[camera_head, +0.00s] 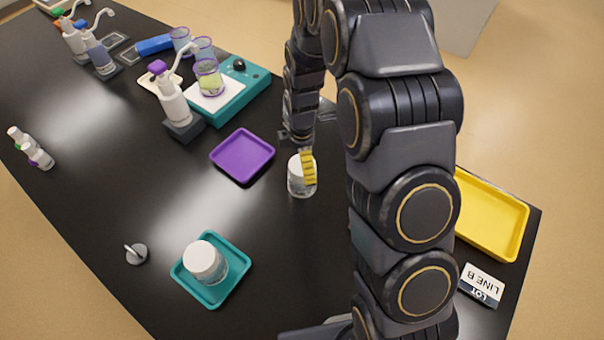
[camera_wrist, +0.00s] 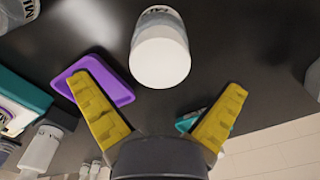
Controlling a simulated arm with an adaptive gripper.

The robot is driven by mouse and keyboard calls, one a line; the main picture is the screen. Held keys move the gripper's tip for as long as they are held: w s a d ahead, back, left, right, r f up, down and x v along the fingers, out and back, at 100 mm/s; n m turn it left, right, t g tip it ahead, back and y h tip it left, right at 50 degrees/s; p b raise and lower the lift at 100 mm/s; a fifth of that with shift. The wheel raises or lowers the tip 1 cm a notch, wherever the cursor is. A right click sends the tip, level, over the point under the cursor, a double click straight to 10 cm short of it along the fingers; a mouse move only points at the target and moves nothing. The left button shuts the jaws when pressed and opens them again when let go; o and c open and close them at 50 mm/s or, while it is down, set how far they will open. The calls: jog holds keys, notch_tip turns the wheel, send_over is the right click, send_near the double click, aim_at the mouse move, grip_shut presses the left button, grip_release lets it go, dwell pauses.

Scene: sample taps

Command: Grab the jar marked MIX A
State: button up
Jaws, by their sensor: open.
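A clear jar with a white lid (camera_head: 297,178) stands on the black bench to the right of the purple tray. My gripper (camera_head: 308,168) is at this jar, with one yellow finger overlapping it in the head view. In the wrist view the jar (camera_wrist: 160,58) is ahead of the open fingers, roughly centred between them, and not gripped. Its label is cut by the top edge; only part of the lettering shows, so I cannot read all of it. Another white-lidded jar (camera_head: 205,262) stands on a teal tray (camera_head: 238,274). Its marking is not readable.
The purple tray (camera_head: 242,156) lies close by on the left. A teal stirrer (camera_head: 240,100) with beakers and a dispenser bottle (camera_head: 172,100) stand behind. A yellow tray (camera_head: 492,215) is right of my arm. Another lettered container (camera_wrist: 15,12) shows at the wrist view's top left.

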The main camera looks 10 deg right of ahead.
notch_tip(320, 180, down, 5)
jog(key=shift+f, duration=0.15)
jog(key=c, duration=1.1)
